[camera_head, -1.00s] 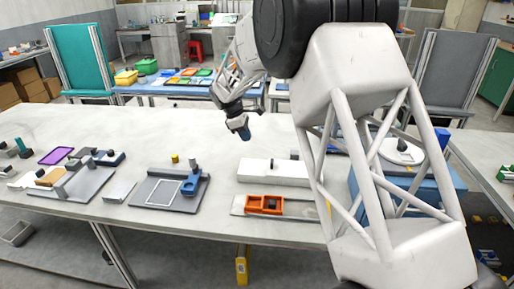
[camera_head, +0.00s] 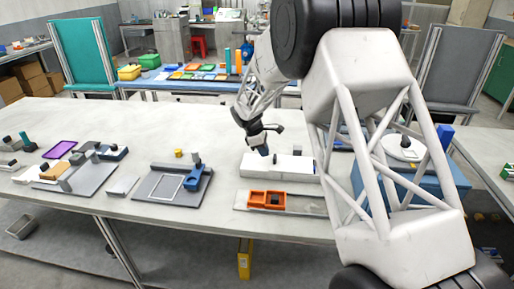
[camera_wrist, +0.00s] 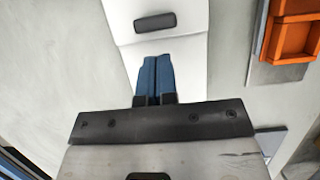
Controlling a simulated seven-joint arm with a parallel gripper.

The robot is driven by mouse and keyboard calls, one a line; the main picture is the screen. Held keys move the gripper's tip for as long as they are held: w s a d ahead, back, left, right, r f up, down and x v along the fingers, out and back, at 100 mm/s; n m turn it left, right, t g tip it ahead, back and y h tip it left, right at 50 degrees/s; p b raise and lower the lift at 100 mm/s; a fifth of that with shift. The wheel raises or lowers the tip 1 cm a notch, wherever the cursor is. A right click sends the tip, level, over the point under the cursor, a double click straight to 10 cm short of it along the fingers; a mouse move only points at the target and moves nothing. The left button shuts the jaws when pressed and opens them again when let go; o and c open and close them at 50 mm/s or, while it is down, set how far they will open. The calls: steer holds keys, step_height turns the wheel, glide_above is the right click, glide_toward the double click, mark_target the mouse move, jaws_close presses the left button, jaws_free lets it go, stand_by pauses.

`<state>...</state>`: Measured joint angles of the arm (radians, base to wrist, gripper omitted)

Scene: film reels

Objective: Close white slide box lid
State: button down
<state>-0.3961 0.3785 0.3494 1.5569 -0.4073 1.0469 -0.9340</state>
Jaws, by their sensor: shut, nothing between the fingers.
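The white slide box (camera_head: 305,172) lies on the table right of centre in the head view. A dark handle (camera_wrist: 155,22) stands on its top in the wrist view, and a seam crosses the white top just nearer than the handle. I cannot tell how far open the lid is. My gripper (camera_head: 264,152) is at the left part of the box, by its top. In the wrist view the blue fingers (camera_wrist: 157,62) are together and empty, over the white surface on the near side of the seam. Whether they touch it is unclear.
An orange holder (camera_head: 257,198) sits on a grey plate in front of the box. A grey fixture with a blue block (camera_head: 198,178) stands to the left. A blue case (camera_head: 430,183) is on the right, partly behind my arm. The table is clear behind the box's left side.

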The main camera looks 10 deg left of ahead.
mark_target(271, 162)
steer(key=shift+d, duration=0.9)
steer(key=shift+d, duration=2.9)
steer(key=shift+f, duration=0.1)
steer(key=shift+a, duration=2.2)
steer(key=v, duration=1)
steer(key=shift+d, duration=0.15)
